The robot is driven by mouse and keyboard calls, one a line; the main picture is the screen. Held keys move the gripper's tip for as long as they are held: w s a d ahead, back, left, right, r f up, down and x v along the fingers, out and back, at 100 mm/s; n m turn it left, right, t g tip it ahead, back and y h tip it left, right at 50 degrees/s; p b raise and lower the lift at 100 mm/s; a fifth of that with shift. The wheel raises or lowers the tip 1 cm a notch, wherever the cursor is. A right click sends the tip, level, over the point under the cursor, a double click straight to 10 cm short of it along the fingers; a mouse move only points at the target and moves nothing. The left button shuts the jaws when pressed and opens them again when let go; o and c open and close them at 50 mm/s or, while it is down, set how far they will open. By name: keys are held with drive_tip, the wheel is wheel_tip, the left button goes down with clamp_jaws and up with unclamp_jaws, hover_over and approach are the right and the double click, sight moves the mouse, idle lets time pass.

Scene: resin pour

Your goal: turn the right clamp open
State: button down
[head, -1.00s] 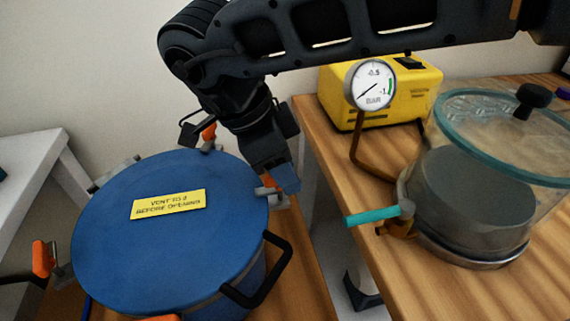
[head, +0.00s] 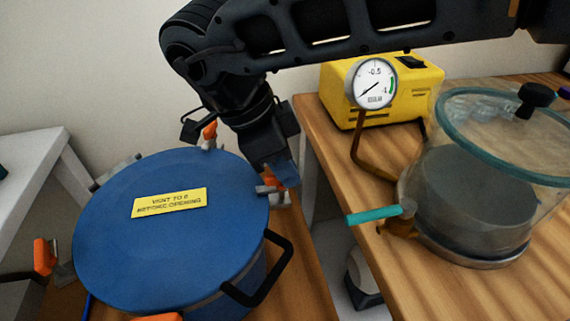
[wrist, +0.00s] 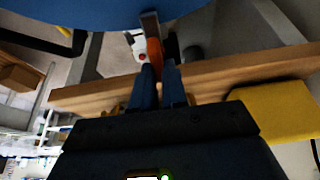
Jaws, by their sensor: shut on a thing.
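The right clamp (head: 271,189) sits at the right rim of the blue lidded pot (head: 110,245), with a grey metal bracket and an orange handle. My gripper (head: 283,180) is at this clamp, its fingers shut on the orange handle. In the wrist view the orange handle (wrist: 154,52) stands between the two blue fingertips of my gripper (wrist: 158,75). The fingers hide part of the handle. The pot's lid carries a yellow label reading "vent to 0 before opening".
Other orange-handled clamps stand at the lid's back (head: 209,133) and left (head: 42,256). A black pot handle (head: 268,275) juts out at front right. To the right are a glass chamber (head: 480,190), a teal valve lever (head: 372,216), a gauge (head: 371,83) and a yellow pump (head: 420,95).

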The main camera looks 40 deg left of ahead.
drive_tip(key=m+g+h, duration=0.1)
drive_tip(key=m, duration=0.3)
drive_tip(key=m+g, duration=0.1)
drive_tip(key=m, duration=0.1)
drive_tip(key=m+g+p, duration=0.1)
drive_tip(key=m, duration=0.1)
drive_tip(key=shift+s+r+m+h+p, duration=0.1)
drive_tip(key=shift+s+m+h+p, duration=0.1)
drive_tip(key=shift+m+h+p, duration=0.15)
drive_tip(key=m+g+p, duration=0.1)
drive_tip(key=m+p, duration=0.1)
drive_tip(key=m, duration=0.2)
drive_tip(key=shift+s+m+g, duration=0.1)
drive_tip(key=shift+m+g, duration=0.25)
drive_tip(key=shift+g, duration=0.05)
drive_tip(key=shift+m+g+y+p, duration=0.65)
drive_tip(key=shift+m+p, duration=0.25)
drive_tip(key=shift+m, duration=1)
drive_tip(key=c, duration=1.2)
unclamp_jaws()
drive_tip(key=shift+s, duration=0.1)
drive_tip(key=shift+o, duration=0.2)
